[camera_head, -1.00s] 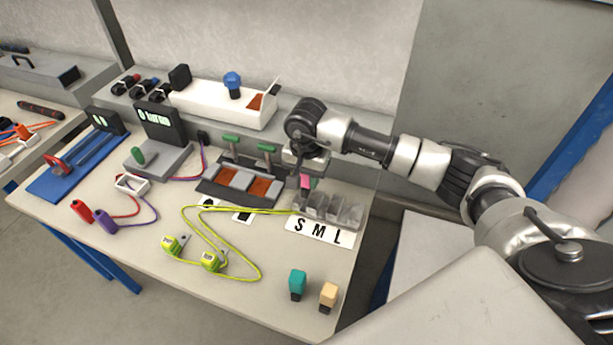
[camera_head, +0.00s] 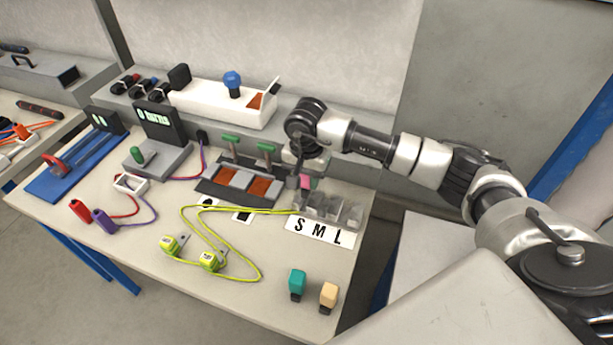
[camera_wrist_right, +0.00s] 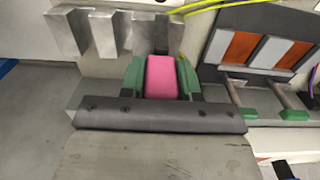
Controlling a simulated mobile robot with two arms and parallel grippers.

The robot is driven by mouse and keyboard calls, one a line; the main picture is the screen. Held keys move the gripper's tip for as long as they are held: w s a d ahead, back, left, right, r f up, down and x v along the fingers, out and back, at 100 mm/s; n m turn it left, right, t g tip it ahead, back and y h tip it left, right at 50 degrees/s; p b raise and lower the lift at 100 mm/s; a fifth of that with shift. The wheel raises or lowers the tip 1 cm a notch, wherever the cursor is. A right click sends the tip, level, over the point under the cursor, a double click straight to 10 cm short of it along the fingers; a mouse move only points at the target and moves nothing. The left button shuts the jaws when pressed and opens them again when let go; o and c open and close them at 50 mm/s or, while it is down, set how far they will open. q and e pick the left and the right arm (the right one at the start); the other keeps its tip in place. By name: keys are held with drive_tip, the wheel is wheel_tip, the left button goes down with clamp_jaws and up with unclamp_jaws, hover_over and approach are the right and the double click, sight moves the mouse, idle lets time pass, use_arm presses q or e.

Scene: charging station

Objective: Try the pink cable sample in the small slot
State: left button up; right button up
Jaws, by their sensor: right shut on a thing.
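The pink cable sample (camera_wrist_right: 161,77) is a small block held between the green fingertips of my right gripper (camera_wrist_right: 160,80). In the head view the pink sample (camera_head: 306,182) shows just under my right gripper (camera_head: 303,177), at the back left of the metal slot blocks (camera_head: 325,208). The white card (camera_head: 318,231) in front of them reads S, M, L, with S at the left. In the wrist view the slot blocks (camera_wrist_right: 103,32) stand just beyond the sample. Whether the sample touches the small slot is unclear. My left gripper is not in view.
A tray with orange-brown pads (camera_head: 238,186) and green-handled levers stands left of the slots. A yellow cable (camera_head: 222,235) lies in front, its end near the S slot. A teal sample (camera_head: 297,283) and a beige sample (camera_head: 328,296) stand at the front right.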

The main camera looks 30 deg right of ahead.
sight(307, 189)
drive_tip(key=shift+f+b, duration=1.95)
drive_tip(key=shift+f, duration=0.2)
drive_tip(key=o, duration=1.1)
drive_tip(key=shift+c, duration=0.2)
drive_tip(key=shift+r, duration=0.1)
wheel_tip(307, 189, up, 11)
drive_tip(key=shift+f+b, duration=0.15)
drive_tip(key=shift+b, duration=0.4)
